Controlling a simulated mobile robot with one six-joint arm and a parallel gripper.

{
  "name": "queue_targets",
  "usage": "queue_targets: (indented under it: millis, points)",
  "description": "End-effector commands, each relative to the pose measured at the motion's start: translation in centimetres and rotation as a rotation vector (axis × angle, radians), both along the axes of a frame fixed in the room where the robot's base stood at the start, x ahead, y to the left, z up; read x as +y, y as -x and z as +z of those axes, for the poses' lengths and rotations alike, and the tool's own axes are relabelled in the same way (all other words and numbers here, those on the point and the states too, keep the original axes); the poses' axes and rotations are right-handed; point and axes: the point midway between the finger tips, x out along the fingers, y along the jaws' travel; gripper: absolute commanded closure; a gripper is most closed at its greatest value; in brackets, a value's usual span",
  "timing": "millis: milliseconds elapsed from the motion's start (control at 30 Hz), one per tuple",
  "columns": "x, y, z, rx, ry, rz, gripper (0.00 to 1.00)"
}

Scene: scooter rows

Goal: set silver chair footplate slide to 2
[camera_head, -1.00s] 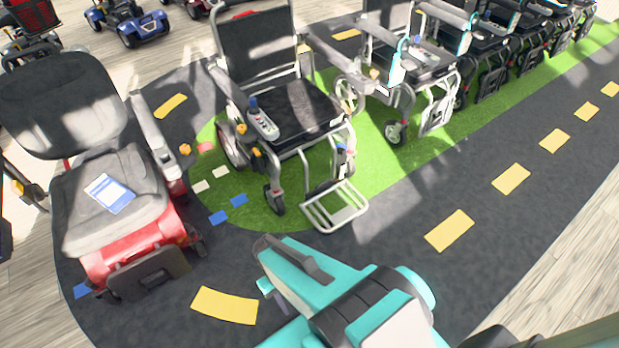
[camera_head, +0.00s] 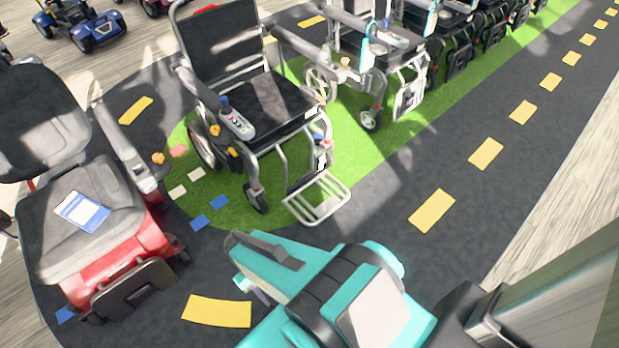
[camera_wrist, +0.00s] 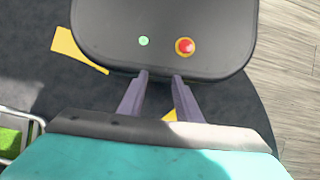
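The silver chair (camera_head: 268,106) is a wheelchair with a black seat and back and a silver tube frame, in the middle of the head view. Its footplate (camera_head: 345,194), a silver tube frame with crossbars, is low at the chair's front, over the dark floor. A silver tube corner, probably this footplate, shows at the wrist view's left edge (camera_wrist: 37,122). No slide marks or numbers are readable. My gripper (camera_wrist: 160,75) has two purple fingers apart with nothing between them. In the head view it (camera_head: 261,296) is low, below and left of the footplate, mostly hidden by my teal arm.
A red chair (camera_head: 125,240) with a grey seat and a blue-white card (camera_head: 82,211) stands at left. More chairs (camera_head: 375,55) line up at upper right on green floor. Dark floor with yellow dashes (camera_head: 432,210) is clear at right.

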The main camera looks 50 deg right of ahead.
Motion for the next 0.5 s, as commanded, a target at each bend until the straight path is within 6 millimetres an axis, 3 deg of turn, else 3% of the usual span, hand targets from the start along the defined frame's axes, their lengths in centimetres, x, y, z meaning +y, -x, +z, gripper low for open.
queue_targets:
  millis: [100, 167, 233, 367, 500]
  points:
    - [-1.2, -1.4, -1.5, -0.045, 0.015, 0.006, 0.69]
    - [-0.9, -2.6, -2.6, -0.083, 0.028, 0.007, 0.69]
    - [-2.4, -4.3, -4.0, -0.140, 0.047, 0.020, 0.69]
    - [-6.6, -8.3, -6.9, -0.271, 0.099, 0.053, 0.69]
    - [-12.0, -12.9, -9.5, -0.424, 0.171, 0.110, 0.69]
